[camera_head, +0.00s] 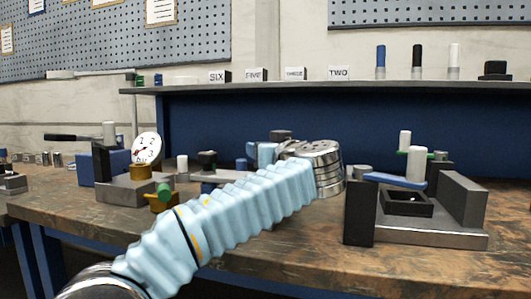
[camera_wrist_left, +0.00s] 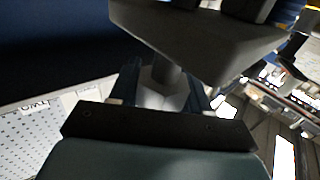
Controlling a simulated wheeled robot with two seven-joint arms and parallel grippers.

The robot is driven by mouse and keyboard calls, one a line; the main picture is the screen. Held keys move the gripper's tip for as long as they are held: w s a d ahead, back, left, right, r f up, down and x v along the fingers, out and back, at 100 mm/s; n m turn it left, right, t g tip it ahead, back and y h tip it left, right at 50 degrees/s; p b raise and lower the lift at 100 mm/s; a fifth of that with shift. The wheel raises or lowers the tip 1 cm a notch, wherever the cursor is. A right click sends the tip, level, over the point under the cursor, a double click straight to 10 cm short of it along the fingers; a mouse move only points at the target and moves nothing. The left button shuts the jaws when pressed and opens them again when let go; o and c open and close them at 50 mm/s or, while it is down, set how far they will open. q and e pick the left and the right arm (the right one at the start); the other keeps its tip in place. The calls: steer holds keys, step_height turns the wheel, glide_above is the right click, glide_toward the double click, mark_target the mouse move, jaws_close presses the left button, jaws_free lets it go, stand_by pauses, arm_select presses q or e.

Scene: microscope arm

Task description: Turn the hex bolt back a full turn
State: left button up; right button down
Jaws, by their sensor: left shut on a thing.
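The hex bolt (camera_wrist_left: 165,84) shows as a grey piece in the left wrist view, under a dark grey block (camera_wrist_left: 195,38). My left gripper (camera_wrist_left: 161,92) has one dark finger on each side of the bolt and is shut on it. In the head view my left arm comes in from the lower left in a pale blue sleeve, up to a metal wrist. The arm hides the bolt there, and the fingers cannot be made out clearly. My right gripper is in neither view.
A fixture with a blue lever (camera_head: 394,180) stands right of my wrist. A dial gauge (camera_head: 146,148) on a grey block stands at the left. A shelf (camera_head: 290,86) with number blocks runs behind. The front right of the bench (camera_head: 400,270) is clear.

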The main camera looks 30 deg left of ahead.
arm_select(q)
steer(key=shift+f+n+g, duration=0.1)
steer(key=shift+n+g, duration=0.2)
steer(key=shift+g, duration=0.1)
steer(key=o, duration=1)
steer(key=shift+c, duration=0.2)
steer(key=v, duration=1.4)
steer(key=shift+w+f+b, duration=0.15)
steer(key=shift+b, duration=0.2)
